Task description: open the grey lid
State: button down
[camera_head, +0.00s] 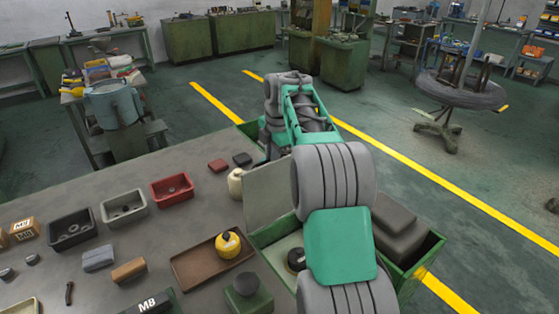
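A flat grey panel (266,196), which looks like the grey lid, stands raised at the back edge of a green box (268,238) right of the table's middle. Its right side is hidden behind my arm. The box's pale inside shows, with a dark round thing (296,259) in it. My grey and green arm rises in front of the box and bends away beyond it. My gripper's fingers do not show, so I cannot tell whether they touch the panel.
Left of the box are a brown tray (187,272) with a yellow weight-like thing (228,245), a dark green block (248,294) and a cream bottle (235,184). Red (171,189), grey (124,208) and black (72,230) bins stand farther left. Dark grey blocks (396,226) lie right of my arm.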

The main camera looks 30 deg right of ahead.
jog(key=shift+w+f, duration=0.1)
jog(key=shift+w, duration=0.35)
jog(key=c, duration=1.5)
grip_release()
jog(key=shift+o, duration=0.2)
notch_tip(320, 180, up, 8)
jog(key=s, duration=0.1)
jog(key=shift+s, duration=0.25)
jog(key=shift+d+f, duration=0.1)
